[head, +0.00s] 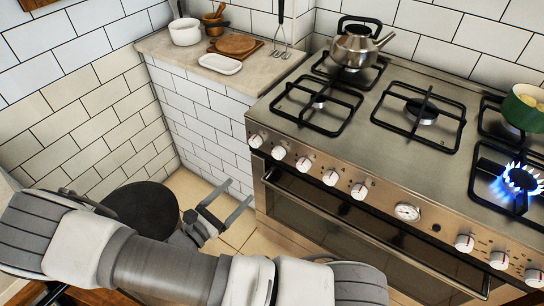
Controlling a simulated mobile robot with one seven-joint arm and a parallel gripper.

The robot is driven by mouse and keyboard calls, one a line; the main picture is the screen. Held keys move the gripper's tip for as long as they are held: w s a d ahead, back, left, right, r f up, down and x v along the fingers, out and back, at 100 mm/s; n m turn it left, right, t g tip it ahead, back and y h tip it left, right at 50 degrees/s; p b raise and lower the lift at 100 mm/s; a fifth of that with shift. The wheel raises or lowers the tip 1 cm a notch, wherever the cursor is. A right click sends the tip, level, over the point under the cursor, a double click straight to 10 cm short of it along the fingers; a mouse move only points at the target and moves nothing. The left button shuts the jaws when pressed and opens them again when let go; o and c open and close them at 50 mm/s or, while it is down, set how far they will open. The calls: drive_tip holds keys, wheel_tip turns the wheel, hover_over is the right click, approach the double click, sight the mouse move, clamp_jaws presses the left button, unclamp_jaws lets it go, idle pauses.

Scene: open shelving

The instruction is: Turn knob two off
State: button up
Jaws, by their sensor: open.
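A steel gas stove (385,130) fills the right side of the head view. A row of white knobs runs along its front panel. From the left, the first knob (256,140) is at the corner and the second knob (279,152) is just right of it. Their pointer angles are too small to read. A blue flame (522,180) burns at the right front burner; no flame shows at the left burners. My gripper (238,190) is open and empty, low in front of the counter wall, left of the oven door. It is apart from the knobs and below them.
More knobs (330,177) and a round dial (407,211) sit along the panel, above the oven handle (370,233). A kettle (356,46) stands at the back left burner, a green pot (524,107) at the right. Tiled walls bound the left.

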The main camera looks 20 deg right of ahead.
sight(275, 155)
drive_tip(key=b+x, duration=0.1)
drive_tip(key=x, duration=1.5)
drive_tip(key=shift+w+d, duration=0.1)
drive_tip(key=shift+d, duration=0.15)
clamp_jaws()
